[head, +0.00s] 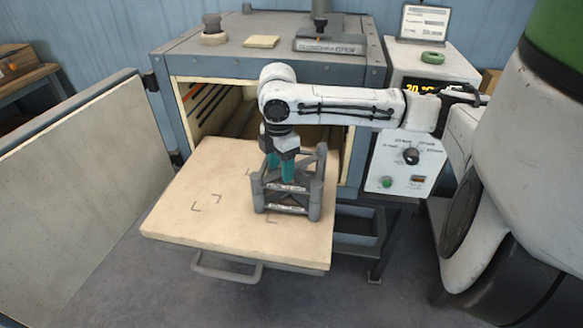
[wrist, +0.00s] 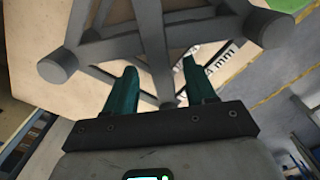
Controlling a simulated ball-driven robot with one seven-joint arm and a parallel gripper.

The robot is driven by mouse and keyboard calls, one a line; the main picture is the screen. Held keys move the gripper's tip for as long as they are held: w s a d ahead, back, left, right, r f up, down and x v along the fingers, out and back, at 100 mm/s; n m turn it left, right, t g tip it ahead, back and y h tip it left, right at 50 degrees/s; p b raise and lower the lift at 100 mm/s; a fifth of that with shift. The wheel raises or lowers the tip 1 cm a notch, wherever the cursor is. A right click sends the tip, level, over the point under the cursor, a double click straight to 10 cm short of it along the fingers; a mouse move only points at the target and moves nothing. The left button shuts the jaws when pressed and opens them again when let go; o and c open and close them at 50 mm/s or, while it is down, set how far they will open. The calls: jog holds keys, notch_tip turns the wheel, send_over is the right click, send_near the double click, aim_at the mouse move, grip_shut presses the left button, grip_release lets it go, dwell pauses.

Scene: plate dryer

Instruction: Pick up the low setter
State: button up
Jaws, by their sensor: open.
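The setter (head: 316,196) is a grey open frame with upright corner posts, slanted struts and pale labels on its front bars. It stands upright on the cream shelf (head: 180,210), towards its right side. My gripper (head: 282,172) points down into the top of the frame, its teal fingers partly hidden by posts and bars. In the wrist view my gripper (wrist: 160,75) has its fingers apart, with a strut of the setter (wrist: 153,45) running between them. I cannot tell whether either finger touches it.
The shelf sticks out from the open dryer (head: 270,78), with bare marked corners left of the setter. The dryer door (head: 85,180) stands open at left. A control box (head: 405,160) is close at right. A green ring (head: 431,57) lies on the unit behind it.

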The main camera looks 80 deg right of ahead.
jog(key=shift+f, duration=0.65)
jog(key=shift+c, duration=0.4)
grip_shut()
jog(key=shift+r, duration=0.1)
dwell(0.4)
